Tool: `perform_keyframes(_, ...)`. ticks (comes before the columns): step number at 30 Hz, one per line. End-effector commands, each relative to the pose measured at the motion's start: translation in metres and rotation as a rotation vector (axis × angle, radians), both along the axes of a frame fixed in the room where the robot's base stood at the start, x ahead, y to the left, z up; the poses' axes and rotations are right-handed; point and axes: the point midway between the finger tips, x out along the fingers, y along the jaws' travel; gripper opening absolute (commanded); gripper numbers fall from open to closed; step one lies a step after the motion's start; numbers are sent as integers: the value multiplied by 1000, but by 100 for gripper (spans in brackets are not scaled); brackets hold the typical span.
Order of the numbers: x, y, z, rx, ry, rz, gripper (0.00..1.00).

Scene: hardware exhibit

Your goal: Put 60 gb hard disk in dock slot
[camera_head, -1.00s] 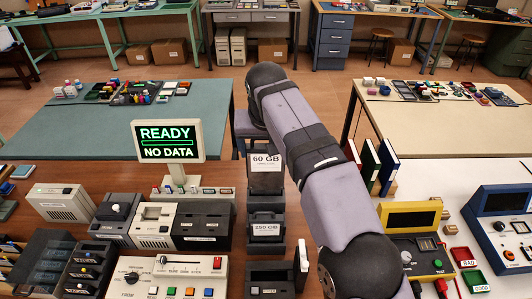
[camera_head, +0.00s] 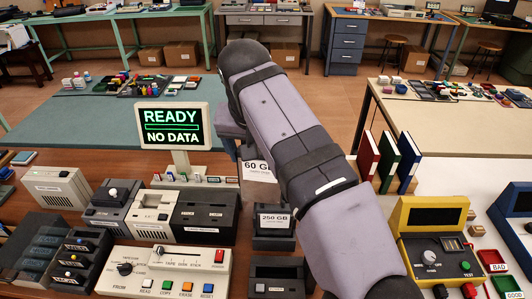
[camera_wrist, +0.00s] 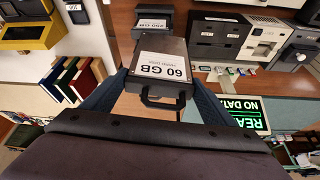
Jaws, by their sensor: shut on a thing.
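The 60 GB hard disk is a dark block with a handle and a white label; it shows in the wrist view (camera_wrist: 160,62) between the fingers of my gripper (camera_wrist: 158,82). My gripper is shut on it near the handle end. In the head view the disk (camera_head: 258,170) is partly hidden by my arm, and my gripper is mostly hidden too. The disk labelled 250 GB (camera_head: 274,220) stands in a dark holder in front of it. A dark unit with a slot in its top (camera_head: 204,213) stands left of that holder. I cannot tell which unit is the dock.
A screen (camera_head: 173,126) reads READY, NO DATA. A cream control panel (camera_head: 165,272) and an open dark box (camera_head: 277,275) are at the front. Red, green and blue binders (camera_head: 388,160) and a yellow tester (camera_head: 435,245) stand at the right.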

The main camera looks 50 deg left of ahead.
Motion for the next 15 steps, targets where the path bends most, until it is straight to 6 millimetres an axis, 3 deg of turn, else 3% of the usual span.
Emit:
perform_keyframes(8,-27,-27,-25,5,-2,-41,17)
perform_keyframes(15,-34,-44,-39,5,-2,-1,17)
